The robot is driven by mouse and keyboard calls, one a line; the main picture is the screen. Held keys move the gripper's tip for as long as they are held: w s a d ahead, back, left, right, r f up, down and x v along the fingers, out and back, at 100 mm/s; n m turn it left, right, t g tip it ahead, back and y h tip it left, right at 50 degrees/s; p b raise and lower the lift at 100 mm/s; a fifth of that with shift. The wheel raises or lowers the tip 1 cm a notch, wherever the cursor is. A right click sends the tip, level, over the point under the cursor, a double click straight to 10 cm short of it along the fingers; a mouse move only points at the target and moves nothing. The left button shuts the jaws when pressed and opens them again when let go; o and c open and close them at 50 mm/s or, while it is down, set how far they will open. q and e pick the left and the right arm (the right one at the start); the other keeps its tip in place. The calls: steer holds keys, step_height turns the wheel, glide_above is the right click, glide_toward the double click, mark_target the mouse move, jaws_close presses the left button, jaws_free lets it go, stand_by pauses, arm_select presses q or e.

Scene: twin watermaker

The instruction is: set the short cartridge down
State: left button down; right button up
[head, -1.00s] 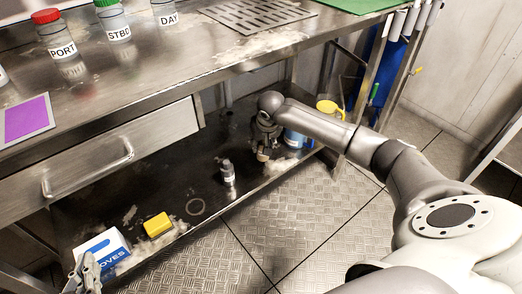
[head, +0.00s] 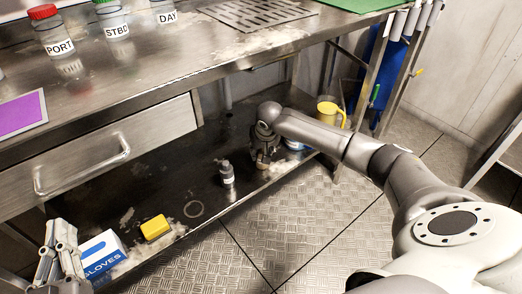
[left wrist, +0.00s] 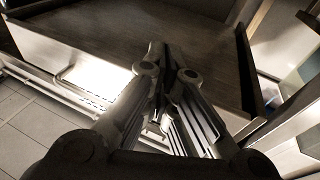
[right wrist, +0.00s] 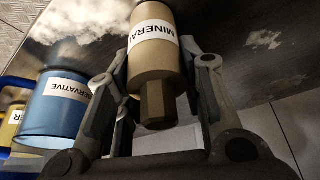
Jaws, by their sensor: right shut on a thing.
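The short cartridge is a tan cylinder (right wrist: 157,65) with a white label reading "MINERA..." and a hexagonal end. It sits between the fingers of my right gripper (right wrist: 160,90), which is shut on it. In the head view, my right gripper (head: 263,160) points down over the lower shelf (head: 170,185), near its front edge. The cartridge is mostly hidden there, and I cannot tell whether it touches the shelf. My left gripper (head: 60,232) is at the lower left beside the glove box; its fingers look closed and empty in the left wrist view (left wrist: 163,65).
A blue container (right wrist: 55,108) and a yellow one (right wrist: 14,118) stand beside the right gripper. A small grey bottle (head: 227,173), a yellow block (head: 156,226) and a glove box (head: 102,254) stand on the lower shelf. The workbench (head: 170,75) overhangs it.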

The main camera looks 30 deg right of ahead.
steer(key=shift+f, duration=0.1)
steer(key=o, duration=1.1)
